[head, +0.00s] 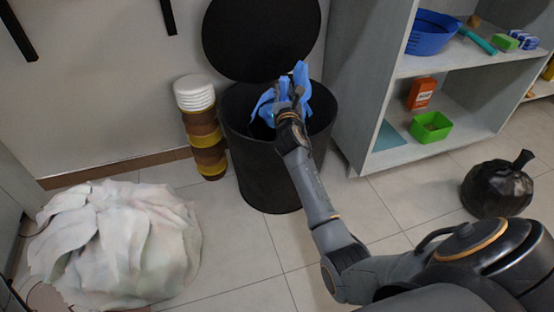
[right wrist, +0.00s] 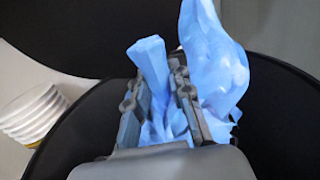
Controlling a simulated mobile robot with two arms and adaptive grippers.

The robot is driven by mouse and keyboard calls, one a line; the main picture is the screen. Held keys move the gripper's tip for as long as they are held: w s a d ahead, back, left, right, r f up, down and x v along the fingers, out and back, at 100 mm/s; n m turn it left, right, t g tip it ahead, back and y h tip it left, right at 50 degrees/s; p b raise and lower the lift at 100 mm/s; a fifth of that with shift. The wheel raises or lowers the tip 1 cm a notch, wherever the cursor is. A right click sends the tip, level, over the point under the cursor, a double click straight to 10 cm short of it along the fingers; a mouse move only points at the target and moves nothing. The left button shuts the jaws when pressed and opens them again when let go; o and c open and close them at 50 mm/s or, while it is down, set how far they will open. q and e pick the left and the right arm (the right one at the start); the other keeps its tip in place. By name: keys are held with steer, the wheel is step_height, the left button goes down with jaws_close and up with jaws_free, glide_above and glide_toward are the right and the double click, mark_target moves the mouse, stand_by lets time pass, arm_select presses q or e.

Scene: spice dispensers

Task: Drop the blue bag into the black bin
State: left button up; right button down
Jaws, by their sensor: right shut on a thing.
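The blue bag (head: 265,102) is crumpled and hangs at the mouth of the black bin (head: 262,165). My right gripper (head: 293,98) is shut on the bag, over the bin's opening. The bag's lower part is partly hidden by my gripper. My left gripper is not in view.
A stack of brown and yellow containers with white tops (head: 195,92) stands left of the bin. A white cloth-like heap (head: 125,240) lies on the floor at left. A grey shelf (head: 362,85) stands close at right. A black tied bag (head: 495,190) sits on the floor at far right.

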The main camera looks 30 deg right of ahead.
steer(key=shift+r, duration=0.1)
steer(key=c, duration=1.1)
jaws_free()
step_height(320, 180, up, 10)
steer(key=shift+a, duration=0.1)
